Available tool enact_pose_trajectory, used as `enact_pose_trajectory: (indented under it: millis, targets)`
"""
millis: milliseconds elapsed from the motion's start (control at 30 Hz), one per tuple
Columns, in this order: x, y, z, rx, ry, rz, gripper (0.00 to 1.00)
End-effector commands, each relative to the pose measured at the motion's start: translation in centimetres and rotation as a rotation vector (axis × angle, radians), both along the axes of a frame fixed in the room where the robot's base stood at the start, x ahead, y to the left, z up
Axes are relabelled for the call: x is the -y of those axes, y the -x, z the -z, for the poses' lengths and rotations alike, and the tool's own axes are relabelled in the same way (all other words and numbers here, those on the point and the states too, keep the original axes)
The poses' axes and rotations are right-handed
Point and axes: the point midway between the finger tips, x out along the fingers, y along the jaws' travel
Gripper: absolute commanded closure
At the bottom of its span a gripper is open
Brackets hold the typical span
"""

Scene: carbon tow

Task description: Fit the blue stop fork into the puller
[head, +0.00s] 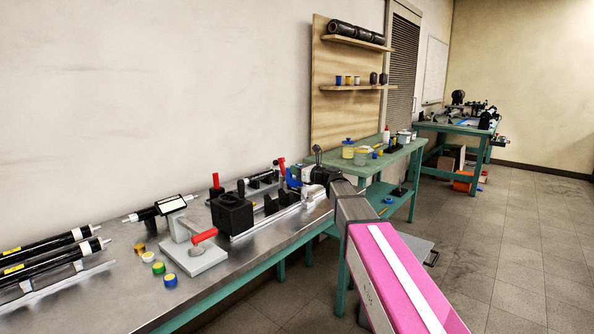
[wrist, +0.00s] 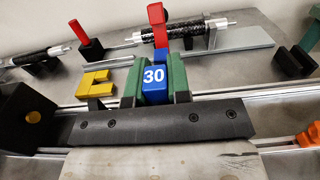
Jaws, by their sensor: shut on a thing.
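The blue stop fork (wrist: 155,84) shows in the wrist view as a blue block marked "30". It sits between the two green fingers of my gripper (wrist: 160,78), which is shut on it. Its lower end and its prongs are hidden. In the head view my gripper (head: 303,184) is over the far end of the bench rail, with a bit of blue beside it. I cannot tell for certain which part is the puller; metal rails (wrist: 265,95) run just beyond and beneath the fork. I cannot tell whether the fork touches anything below.
A yellow fork-shaped piece (wrist: 94,83) lies left of my gripper. A black block (wrist: 27,118) stands at left, an orange piece (wrist: 307,137) at right. A red lever (wrist: 157,16) rises behind the fork. Black tubes (head: 45,246) and small coloured pots (head: 158,268) lie on the near bench.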

Motion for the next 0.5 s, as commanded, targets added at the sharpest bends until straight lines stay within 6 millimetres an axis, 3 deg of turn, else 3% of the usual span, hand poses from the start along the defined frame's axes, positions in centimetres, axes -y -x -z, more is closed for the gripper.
enact_pose_trajectory:
  millis: [500]
  targets:
    - [0.0,0.0,1.1,-0.001,-0.001,0.000,1.00]
